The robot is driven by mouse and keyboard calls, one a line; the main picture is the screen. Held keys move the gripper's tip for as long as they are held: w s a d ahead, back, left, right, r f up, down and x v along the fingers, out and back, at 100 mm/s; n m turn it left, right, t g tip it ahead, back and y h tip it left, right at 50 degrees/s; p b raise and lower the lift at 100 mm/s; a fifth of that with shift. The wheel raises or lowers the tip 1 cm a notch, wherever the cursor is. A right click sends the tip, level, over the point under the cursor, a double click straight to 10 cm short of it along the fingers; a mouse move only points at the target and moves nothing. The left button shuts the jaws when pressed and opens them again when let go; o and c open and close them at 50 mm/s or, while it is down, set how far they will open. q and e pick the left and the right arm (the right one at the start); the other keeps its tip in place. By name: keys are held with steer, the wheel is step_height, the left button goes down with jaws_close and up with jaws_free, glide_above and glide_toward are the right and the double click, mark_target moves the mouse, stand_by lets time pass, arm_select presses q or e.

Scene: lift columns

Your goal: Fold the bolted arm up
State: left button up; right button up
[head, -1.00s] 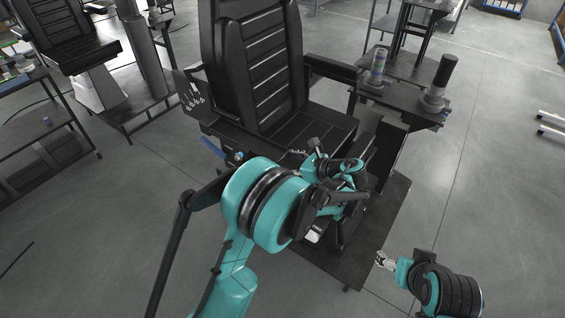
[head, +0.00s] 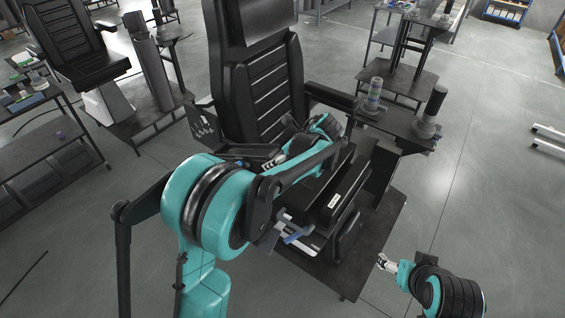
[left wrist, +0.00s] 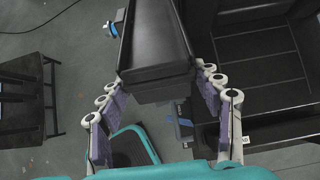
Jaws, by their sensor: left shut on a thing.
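A black chair (head: 257,85) stands on a dark base plate. In the left wrist view a black padded arm (left wrist: 157,45) runs down from the top, and its blunt end lies between the fingers of my left gripper (left wrist: 158,78). The fingers are shut on it, one on each side. In the head view my left gripper (head: 273,161) is beside the chair's left side, mostly hidden by my own arm, and the held arm's tilt cannot be told. My right gripper (head: 385,263) is low at the right, apart from the chair; its fingers are too small to read.
The chair's other armrest (head: 332,97) sticks out on the right. A side table (head: 395,125) there carries a clear jar (head: 374,95) and a dark joystick-like post (head: 433,108). A second chair (head: 75,45) and a bench (head: 45,125) stand left.

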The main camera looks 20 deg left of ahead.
arm_select(q)
steer(key=w+a+r+g+h+p, duration=0.1)
steer(key=w+a+r+h+p, duration=0.2)
steer(key=a+r+p, duration=0.4)
steer(key=w+a+r+g+h+p, duration=0.1)
steer(key=w+a+r+h+p, duration=0.2)
steer(key=a+r+p, duration=0.3)
steer(key=shift+w+a+r+p, duration=0.5)
steer(key=shift+a+r, duration=1.55)
steer(key=shift+a, duration=1.2)
steer(key=o, duration=1.5)
steer(key=shift+h, duration=0.3)
steer(key=shift+c, duration=0.2)
step_height(320, 180, up, 12)
steer(key=d, duration=0.1)
steer(key=shift+s, duration=0.15)
steer(key=shift+f, duration=0.1)
